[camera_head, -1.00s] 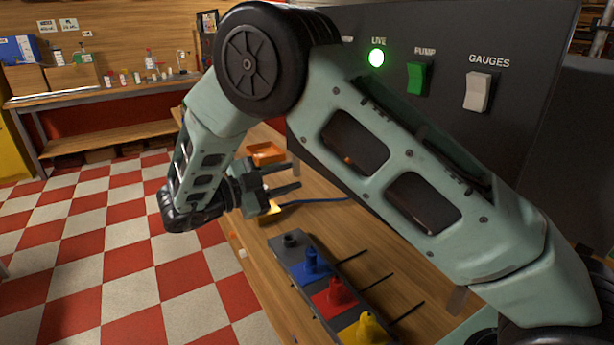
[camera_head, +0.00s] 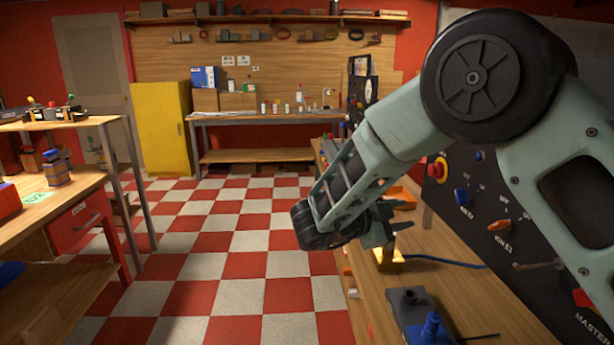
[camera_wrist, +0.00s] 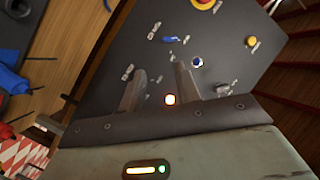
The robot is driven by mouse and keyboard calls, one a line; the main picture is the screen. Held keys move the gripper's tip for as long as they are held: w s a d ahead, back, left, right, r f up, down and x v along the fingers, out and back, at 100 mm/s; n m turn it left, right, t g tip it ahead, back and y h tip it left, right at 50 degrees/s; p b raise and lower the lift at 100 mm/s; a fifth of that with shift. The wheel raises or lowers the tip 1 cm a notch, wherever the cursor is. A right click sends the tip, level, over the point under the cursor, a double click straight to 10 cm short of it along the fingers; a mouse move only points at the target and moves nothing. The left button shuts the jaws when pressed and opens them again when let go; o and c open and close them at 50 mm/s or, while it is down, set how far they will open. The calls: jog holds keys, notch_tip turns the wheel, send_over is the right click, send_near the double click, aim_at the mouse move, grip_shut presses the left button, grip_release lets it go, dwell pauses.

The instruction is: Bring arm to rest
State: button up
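My arm, pale green with black joints, is folded across the right half of the head view. Its elbow is high, and its forearm slopes down left to the wrist. My gripper (camera_head: 398,235) points right, low over the wooden bench (camera_head: 452,283), next to a yellow block (camera_head: 388,262). In the wrist view, the two fingers of my gripper (camera_wrist: 160,76) are apart with nothing visible between them. The panel (camera_head: 447,215) also stands right of the gripper in the head view.
An orange tray (camera_head: 402,197) and a blue cable (camera_head: 445,262) lie on the bench near the gripper. A grey block with a blue part (camera_head: 432,326) is in front. Checkered floor (camera_head: 235,245) is clear on the left. A workbench with a red drawer (camera_head: 76,225) stands far left.

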jog(key=w+a+r+n+t+y, duration=0.2)
jog(key=w+a+n+t+y, duration=0.1)
jog(key=a+n+t+y, duration=0.25)
jog(key=s+a+n+g+y, duration=0.2)
jog(key=s+a+n+y, duration=0.7)
jog(key=a+n+y, duration=0.35)
jog(key=s+a+f+n+g+y, duration=0.15)
jog(key=s+n+g, duration=0.25)
jog(key=s, duration=0.7)
jog(key=s+d+f+n+g+h, duration=0.1)
jog(key=s+d+n+g+h, duration=0.1)
jog(key=s+d, duration=0.4)
jog(key=s+d+f+n+g+h, duration=0.2)
jog(key=s+d+n+g, duration=0.2)
jog(key=s, duration=0.8)
jog(key=shift+d+f+n, duration=0.2)
jog(key=shift+d+n, duration=0.5)
jog(key=shift+d, duration=0.45)
